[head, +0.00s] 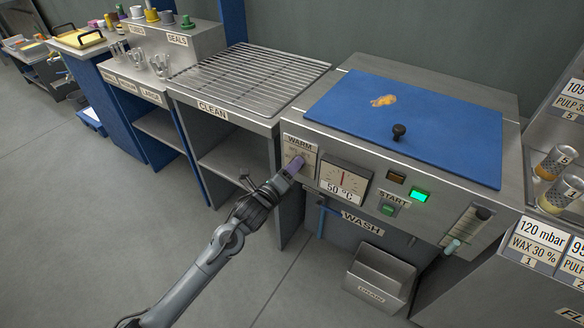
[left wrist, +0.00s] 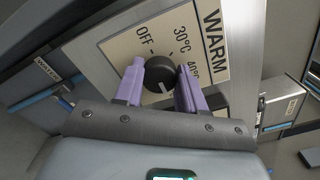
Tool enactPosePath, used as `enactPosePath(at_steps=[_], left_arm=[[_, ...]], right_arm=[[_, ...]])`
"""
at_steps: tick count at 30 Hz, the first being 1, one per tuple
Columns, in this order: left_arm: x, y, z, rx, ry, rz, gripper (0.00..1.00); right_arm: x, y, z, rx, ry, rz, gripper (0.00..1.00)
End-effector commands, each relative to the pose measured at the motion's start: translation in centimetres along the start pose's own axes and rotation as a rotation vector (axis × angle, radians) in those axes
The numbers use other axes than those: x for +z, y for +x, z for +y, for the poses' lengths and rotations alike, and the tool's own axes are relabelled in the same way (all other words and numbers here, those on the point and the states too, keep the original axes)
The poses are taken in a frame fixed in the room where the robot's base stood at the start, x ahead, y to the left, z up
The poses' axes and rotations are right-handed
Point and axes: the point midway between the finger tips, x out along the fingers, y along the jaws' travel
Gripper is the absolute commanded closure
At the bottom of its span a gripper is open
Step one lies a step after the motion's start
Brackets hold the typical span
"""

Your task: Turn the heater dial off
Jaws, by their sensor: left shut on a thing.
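The heater dial (left wrist: 157,82) is a black round knob on a cream plate (left wrist: 190,22) marked WARM, with OFF, 30°C and 40°C around it. A pale mark shows on the knob's lower right side, away from OFF; its exact setting is hard to read. My left gripper (left wrist: 160,84) has its purple fingers on either side of the knob, shut on it. In the head view my left gripper (head: 294,166) reaches the WARM plate (head: 300,146) and hides the dial. My right gripper is not in view.
Right of the plate is a gauge (head: 343,185) reading 50 °C. Beyond it are a lit green lamp (head: 420,195) and a green START button (head: 388,209). A blue lid (head: 440,125) with a black knob lies above. A blue handle (head: 323,217) hangs below the gauge.

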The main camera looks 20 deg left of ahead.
Motion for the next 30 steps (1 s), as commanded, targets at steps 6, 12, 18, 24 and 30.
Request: enactPosePath(at_steps=[6, 12, 18, 24, 30], left_arm=[[0.1, 0.0, -0.2, 0.001, -0.044, 0.0, 0.91], [0.3, 0.0, -0.3, 0.002, -0.155, -0.001, 0.91], [0.3, 0.0, -0.4, 0.002, -0.328, 0.0, 0.91], [0.2, 0.0, -0.2, 0.002, -0.518, 0.0, 0.91], [0.1, 0.0, -0.1, 0.002, -0.709, 0.0, 0.91]], right_arm=[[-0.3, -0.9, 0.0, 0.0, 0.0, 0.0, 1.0], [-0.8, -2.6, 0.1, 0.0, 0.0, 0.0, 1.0], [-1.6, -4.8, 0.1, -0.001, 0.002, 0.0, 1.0], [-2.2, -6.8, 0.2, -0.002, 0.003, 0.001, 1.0], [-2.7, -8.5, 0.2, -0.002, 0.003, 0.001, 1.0]])
